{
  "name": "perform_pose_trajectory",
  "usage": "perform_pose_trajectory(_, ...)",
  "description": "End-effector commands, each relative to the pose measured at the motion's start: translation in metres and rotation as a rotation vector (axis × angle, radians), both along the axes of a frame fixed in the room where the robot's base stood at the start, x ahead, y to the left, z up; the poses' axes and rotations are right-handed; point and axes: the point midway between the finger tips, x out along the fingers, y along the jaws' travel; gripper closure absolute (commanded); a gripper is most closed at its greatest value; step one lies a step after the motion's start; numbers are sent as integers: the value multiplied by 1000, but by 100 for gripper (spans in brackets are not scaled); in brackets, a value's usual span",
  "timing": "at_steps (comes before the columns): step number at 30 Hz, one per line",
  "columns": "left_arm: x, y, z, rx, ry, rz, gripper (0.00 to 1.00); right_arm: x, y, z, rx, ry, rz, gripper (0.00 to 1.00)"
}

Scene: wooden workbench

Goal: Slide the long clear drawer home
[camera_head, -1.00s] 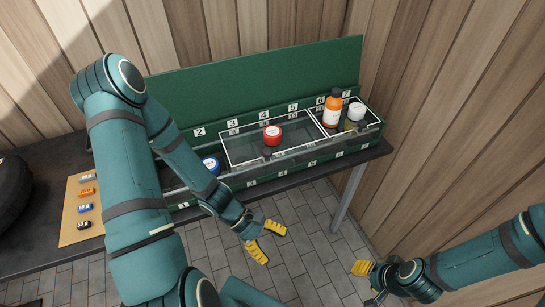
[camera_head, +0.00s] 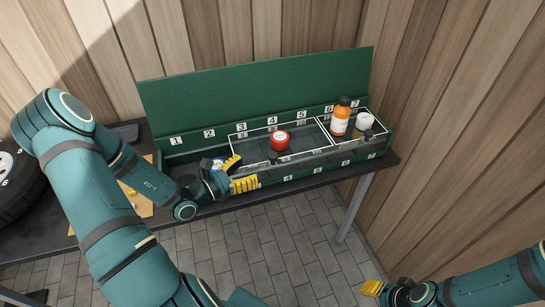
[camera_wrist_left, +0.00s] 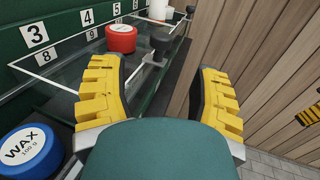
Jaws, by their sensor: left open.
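The long clear drawer (camera_head: 305,141) is a see-through tray edged in white in the green case (camera_head: 255,85). My left gripper (camera_head: 240,173) is open and empty at the case's front, left of the knob. In the left wrist view its fingers (camera_wrist_left: 160,70) point toward the knob, which appears between them and ahead. My right gripper (camera_head: 371,288) is low at the right, partly hidden, away from the case.
A blue-lidded wax jar (camera_wrist_left: 28,146) sits at the case's left part, beside my left gripper. At the right end stand an orange bottle (camera_head: 340,117) and a white-lidded jar (camera_head: 363,122). A tyre (camera_head: 15,180) lies on the bench at far left. A wooden wall borders the right.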

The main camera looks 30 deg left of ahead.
Motion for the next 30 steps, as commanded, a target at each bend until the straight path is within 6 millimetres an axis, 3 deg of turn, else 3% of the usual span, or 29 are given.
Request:
perform_pose_trajectory(6, 40, -18, -1, -2, -1, -4, 38, -1, 0, -4, 0, 2, 2, 53)
perform_pose_trajectory(12, 69, -30, -1, 1, -1, -4, 38, -2, 0, -6, 0, 5, 4, 53)
perform_pose_trajectory(18, 82, -35, 0, 0, 0, -3, 38, -3, 0, -7, 2, 6, 4, 53)
perform_pose_trajectory(27, 83, -35, 0, 0, 1, -2, 38, -3, 0, -7, 2, 6, 4, 53)
perform_pose_trajectory(28, 83, -35, 0, 0, 1, -2, 39, -3, 0, -7, 2, 6, 4, 53)
perform_pose_trajectory(30, 83, -35, 0, 0, 1, -2, 64, -2, 0, -7, 2, 6, 4, 53)
